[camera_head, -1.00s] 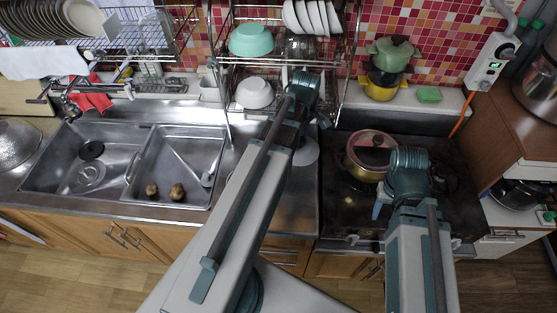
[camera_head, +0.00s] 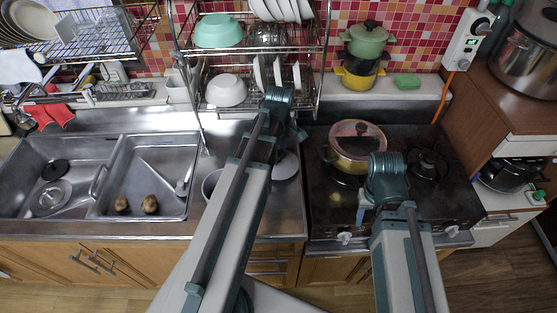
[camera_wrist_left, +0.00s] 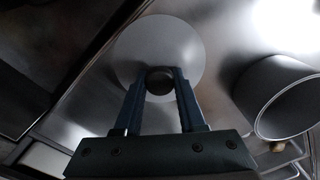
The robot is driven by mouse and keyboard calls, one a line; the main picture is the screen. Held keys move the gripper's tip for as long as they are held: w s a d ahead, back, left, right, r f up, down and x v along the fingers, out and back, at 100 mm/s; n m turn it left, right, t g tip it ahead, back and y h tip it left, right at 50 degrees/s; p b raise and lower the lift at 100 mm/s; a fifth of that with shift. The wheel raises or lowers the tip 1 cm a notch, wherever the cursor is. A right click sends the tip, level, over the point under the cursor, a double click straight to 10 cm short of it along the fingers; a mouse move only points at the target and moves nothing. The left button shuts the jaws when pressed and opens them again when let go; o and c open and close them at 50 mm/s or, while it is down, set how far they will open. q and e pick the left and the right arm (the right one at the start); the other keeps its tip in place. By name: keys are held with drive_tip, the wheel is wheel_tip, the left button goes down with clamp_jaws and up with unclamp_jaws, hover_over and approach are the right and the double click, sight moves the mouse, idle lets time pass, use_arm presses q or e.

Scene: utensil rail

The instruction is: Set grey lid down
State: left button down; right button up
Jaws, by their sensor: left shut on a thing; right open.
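The grey lid (camera_wrist_left: 185,45) is a flat round disc with a black knob (camera_wrist_left: 159,82) in the left wrist view. My left gripper (camera_wrist_left: 160,78) is shut on that knob, one finger on each side. In the head view the lid (camera_head: 287,168) shows partly behind my left arm, over the steel counter between sink and stove. I cannot tell whether it touches the counter. My right gripper (camera_head: 364,208) is open in front of the stove pot; its fingertips are mostly hidden.
An open grey pot (camera_wrist_left: 285,100) stands beside the lid, and it shows left of my arm in the head view (camera_head: 211,186). A lidded pot (camera_head: 352,146) sits on the stove (camera_head: 330,208). The dish rack (camera_head: 250,112) stands behind the counter.

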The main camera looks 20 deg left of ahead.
use_arm(q)
drive_tip(key=shift+f, duration=0.6)
drive_tip(key=shift+r, duration=0.15)
use_arm(e)
drive_tip(key=shift+f, duration=0.45)
drive_tip(key=shift+f, duration=0.1)
use_arm(q)
drive_tip(key=c, duration=0.5)
unclamp_jaws()
